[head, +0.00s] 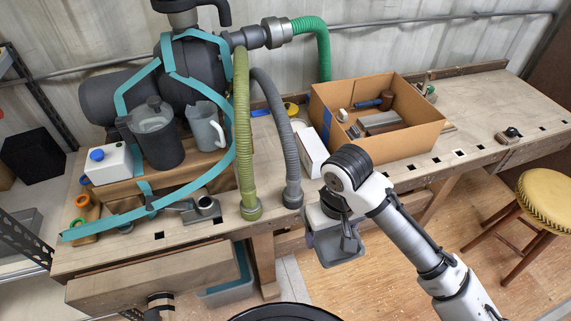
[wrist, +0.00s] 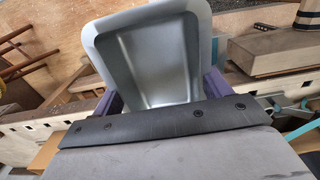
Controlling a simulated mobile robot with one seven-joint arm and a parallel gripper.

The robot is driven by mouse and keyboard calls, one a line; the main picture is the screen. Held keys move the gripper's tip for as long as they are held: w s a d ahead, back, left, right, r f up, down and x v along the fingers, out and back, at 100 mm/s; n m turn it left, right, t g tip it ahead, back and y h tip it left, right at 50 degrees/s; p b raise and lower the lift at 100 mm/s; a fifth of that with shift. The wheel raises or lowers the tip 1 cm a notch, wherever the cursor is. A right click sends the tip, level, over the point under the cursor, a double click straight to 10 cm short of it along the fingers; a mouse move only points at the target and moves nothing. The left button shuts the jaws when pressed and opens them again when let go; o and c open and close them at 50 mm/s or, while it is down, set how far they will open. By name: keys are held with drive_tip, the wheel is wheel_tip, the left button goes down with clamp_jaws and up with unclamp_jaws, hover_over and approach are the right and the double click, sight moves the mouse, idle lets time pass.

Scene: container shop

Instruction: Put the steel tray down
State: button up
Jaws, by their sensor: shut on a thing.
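The steel tray (head: 340,252) is grey and shallow with a raised rim. My gripper (head: 335,225) is shut on it and holds it in front of the workbench (head: 462,112), on the near side of the bench's front edge in the head view. My arm partly hides the tray there. In the wrist view the tray (wrist: 155,60) lies between the two purple fingers of my gripper (wrist: 160,95), its hollow side facing the camera. Nothing but the gripper visibly supports it.
A cardboard box (head: 411,143) with tools stands on the bench, beside a white box (head: 311,153). Hoses and a machine with jugs fill the bench's left part. The bench right of the box is mostly clear, with a small dark tool (head: 509,135). A stool (head: 548,195) stands at right.

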approach(285, 174)
wheel_tip(285, 174, down, 3)
drive_tip(key=b, duration=0.4)
drive_tip(key=shift+d+r, duration=0.15)
drive_tip(key=shift+r, duration=0.05)
wheel_tip(285, 174, down, 4)
drive_tip(key=b, duration=0.4)
drive_tip(key=shift+r, duration=0.15)
drive_tip(key=o, duration=0.8)
drive_tip(key=shift+f, duration=0.2)
